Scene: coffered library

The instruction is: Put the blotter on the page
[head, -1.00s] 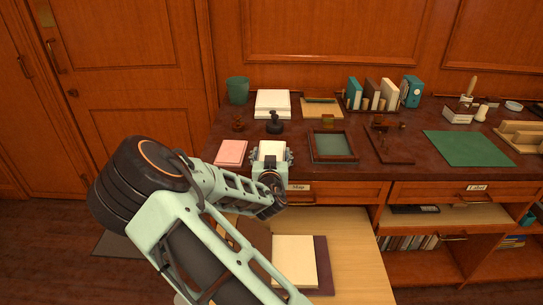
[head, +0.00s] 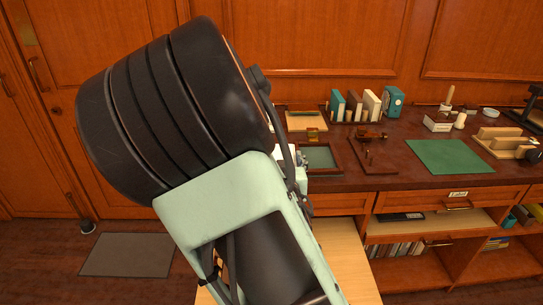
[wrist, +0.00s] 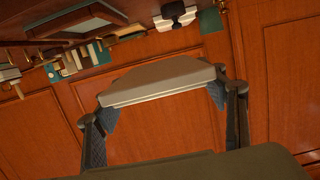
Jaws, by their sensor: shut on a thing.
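My gripper (wrist: 165,110) shows in the wrist view, its two fingers on either side of a pale, half-round block that I take to be the blotter (wrist: 160,80). It is held clear of the desk, with the wood panelling behind it. In the head view my arm hides the gripper and most of what it holds. I cannot make out the page for certain in either current view; a white patch shows behind the dark knobbed piece (wrist: 174,10) in the wrist view. My arm covers the left part of the desk and most of the open drawer (head: 345,270).
The desk carries a shallow tray (head: 335,170), a row of books (head: 353,106), a teal box (head: 393,102), a green mat (head: 450,156) and a wooden stand (head: 495,146). The mat is bare. Open shelves (head: 410,262) lie below the desk's right part.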

